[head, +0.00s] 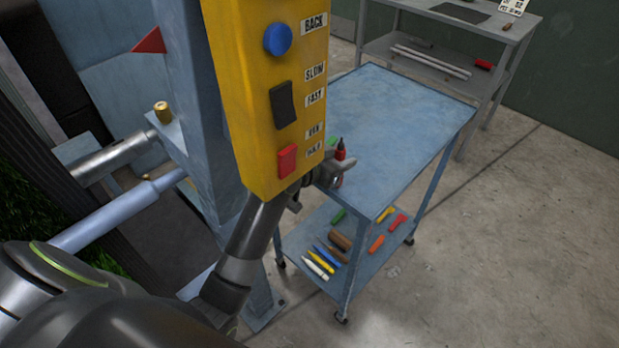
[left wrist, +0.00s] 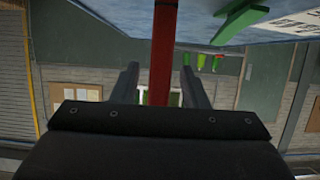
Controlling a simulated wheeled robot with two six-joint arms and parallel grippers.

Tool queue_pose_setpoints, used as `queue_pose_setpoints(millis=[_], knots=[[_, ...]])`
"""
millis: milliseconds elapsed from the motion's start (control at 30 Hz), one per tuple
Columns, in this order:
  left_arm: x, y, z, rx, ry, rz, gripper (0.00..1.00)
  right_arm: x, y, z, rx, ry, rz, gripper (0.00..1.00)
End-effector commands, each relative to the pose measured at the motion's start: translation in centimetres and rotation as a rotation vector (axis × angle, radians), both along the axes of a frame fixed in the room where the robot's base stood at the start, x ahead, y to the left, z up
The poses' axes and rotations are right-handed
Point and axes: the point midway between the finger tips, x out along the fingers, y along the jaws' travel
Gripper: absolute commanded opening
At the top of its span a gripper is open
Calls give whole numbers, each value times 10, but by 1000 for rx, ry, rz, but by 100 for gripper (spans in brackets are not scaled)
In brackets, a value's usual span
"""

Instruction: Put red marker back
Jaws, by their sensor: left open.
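A red marker (head: 340,152) with a dark tip stands about upright at the near left edge of the blue cart top (head: 400,115). In the left wrist view a red upright bar, which looks like the marker (left wrist: 164,50), lies between the two fingers. My left gripper (head: 336,174) is open around it, with a gap on each side in the wrist view (left wrist: 160,72). The yellow control panel (head: 250,110) partly hides the gripper in the head view, and contact cannot be told. My right gripper is not in view.
The cart's lower shelf (head: 345,290) holds several coloured markers and an orange-red tool (head: 398,221). The panel hangs close beside my left arm.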

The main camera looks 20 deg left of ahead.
Motion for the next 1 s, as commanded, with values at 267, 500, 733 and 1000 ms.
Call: queue_pose_setpoints(millis=[267, 500, 733, 1000], knots=[[-51, 19, 1, 3, -1, 1, 40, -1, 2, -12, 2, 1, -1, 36], [-95, 35, 2, 4, 0, 1, 40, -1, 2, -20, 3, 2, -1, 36], [-119, 43, 3, 2, -1, -1, 40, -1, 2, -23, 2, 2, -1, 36], [-122, 44, 4, 0, -1, -1, 40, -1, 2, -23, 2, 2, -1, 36]])
